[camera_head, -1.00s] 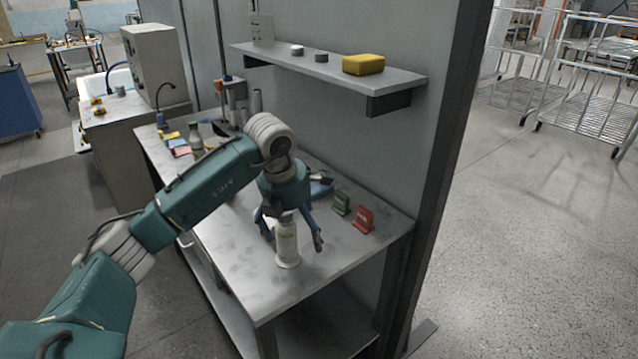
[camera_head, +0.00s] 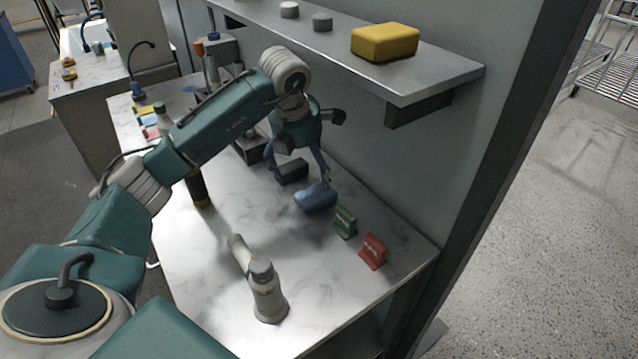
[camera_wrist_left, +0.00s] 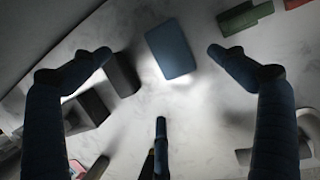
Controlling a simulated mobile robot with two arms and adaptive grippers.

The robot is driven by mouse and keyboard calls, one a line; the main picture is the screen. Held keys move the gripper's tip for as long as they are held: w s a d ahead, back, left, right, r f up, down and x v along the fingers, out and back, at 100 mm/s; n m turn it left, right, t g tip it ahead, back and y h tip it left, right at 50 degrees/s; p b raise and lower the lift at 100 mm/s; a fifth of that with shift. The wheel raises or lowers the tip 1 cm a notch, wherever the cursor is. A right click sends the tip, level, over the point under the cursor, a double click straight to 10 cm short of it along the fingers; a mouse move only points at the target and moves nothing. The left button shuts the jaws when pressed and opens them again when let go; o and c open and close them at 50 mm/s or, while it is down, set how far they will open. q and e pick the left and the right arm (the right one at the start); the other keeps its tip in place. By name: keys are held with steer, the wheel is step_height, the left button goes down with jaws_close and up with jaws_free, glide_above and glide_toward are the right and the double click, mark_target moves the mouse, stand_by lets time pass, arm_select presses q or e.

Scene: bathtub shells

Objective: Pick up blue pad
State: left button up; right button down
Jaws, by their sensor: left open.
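The blue pad (camera_head: 315,199) lies on the marble-topped bench, near the wall and beside a green block. In the left wrist view the blue pad (camera_wrist_left: 171,49) lies between the spread fingers, with bare bench around it. My left gripper (camera_head: 303,176) is open and empty above the bench, just behind and left of the pad in the head view. Its fingers (camera_wrist_left: 160,58) do not appear to touch the pad; the exact height gap is hard to judge. My right gripper is not in view.
A dark block (camera_head: 292,171) stands close to the pad. A green block (camera_head: 345,221) and a red block (camera_head: 373,252) stand to its right. A shelf with a yellow sponge (camera_head: 385,42) overhangs behind.

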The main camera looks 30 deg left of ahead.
mark_target(312, 191)
arm_select(q)
steer(key=f, duration=0.3)
steer(key=shift+d+f+p, duration=0.1)
steer(key=shift+d+p, duration=0.1)
steer(key=shift+p, duration=0.15)
steer(key=shift+w+f, duration=0.15)
steer(key=shift+f, duration=0.2)
steer(key=shift+w+a+f, duration=0.1)
steer(key=shift+w+f, duration=0.05)
steer(key=shift+f, duration=0.2)
steer(key=p+x, duration=0.2)
steer(key=x, duration=0.2)
steer(key=shift+w+f, duration=0.1)
steer(key=shift+f, duration=0.3)
steer(key=shift+w, duration=0.1)
steer(key=shift+c, duration=1.3)
steer(key=c, duration=0.9)
steer(key=shift+c, duration=0.6)
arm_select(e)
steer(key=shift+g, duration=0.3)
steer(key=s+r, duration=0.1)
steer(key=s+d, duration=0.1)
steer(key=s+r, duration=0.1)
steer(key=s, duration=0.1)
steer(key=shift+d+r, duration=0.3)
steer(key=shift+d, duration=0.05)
